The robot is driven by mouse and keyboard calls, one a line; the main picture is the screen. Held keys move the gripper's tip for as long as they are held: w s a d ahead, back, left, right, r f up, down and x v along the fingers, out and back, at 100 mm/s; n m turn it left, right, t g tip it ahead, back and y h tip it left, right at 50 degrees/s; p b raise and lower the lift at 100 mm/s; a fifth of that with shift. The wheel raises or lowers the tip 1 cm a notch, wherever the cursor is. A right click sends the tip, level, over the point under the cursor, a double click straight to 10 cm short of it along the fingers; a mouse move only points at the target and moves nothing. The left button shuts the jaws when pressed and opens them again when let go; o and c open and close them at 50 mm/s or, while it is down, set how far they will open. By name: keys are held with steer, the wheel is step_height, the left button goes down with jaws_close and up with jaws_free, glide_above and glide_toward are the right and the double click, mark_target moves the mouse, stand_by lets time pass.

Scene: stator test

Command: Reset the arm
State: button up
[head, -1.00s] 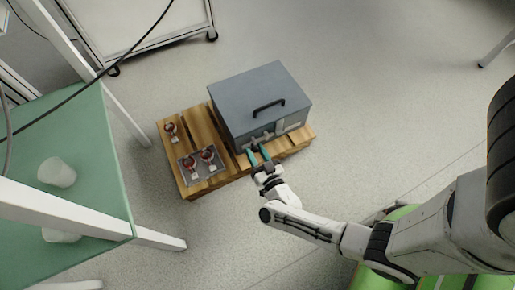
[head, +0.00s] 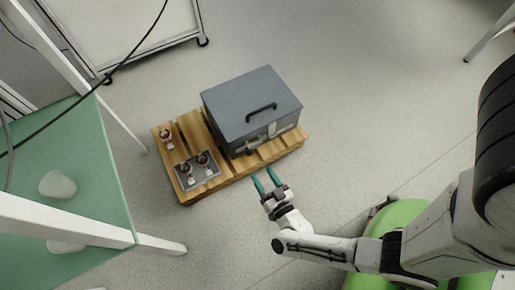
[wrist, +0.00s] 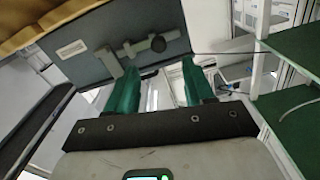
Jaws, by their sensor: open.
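My gripper (head: 265,181) is open and empty, with two green fingers, just in front of the wooden pallet's near edge in the head view. In the wrist view, the gripper (wrist: 158,85) shows its two green fingers apart with nothing between them. The grey box (head: 243,95), with a dark handle on its lid, sits on the pallet beyond the fingertips. Its front face with a latch also shows in the wrist view (wrist: 100,45).
The wooden pallet (head: 215,185) also bears a small grey tray (head: 186,183) with two red-and-metal parts, and a similar part (head: 166,137) beside it. A green-topped table (head: 85,150) with white cups stands at left. The floor right of the pallet is clear.

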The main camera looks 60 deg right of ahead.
steer(key=shift+v, duration=0.8)
steer(key=w+a+r+n+g+y+p, duration=0.1)
steer(key=w+a+r+n+g+y, duration=0.45)
steer(key=w+a+n+y, duration=0.45)
steer(key=s+d+r+m+g+h+p, duration=0.1)
steer(key=s+d+r+g, duration=0.3)
steer(key=s+r, duration=0.25)
steer(key=s+d+r+m+g, duration=0.2)
steer(key=s+d+r+g, duration=0.3)
steer(key=s+r, duration=0.15)
step_height(320, 180, up, 38)
steer(key=s+p, duration=0.1)
steer(key=p, duration=3.7)
steer(key=shift+d, duration=0.1)
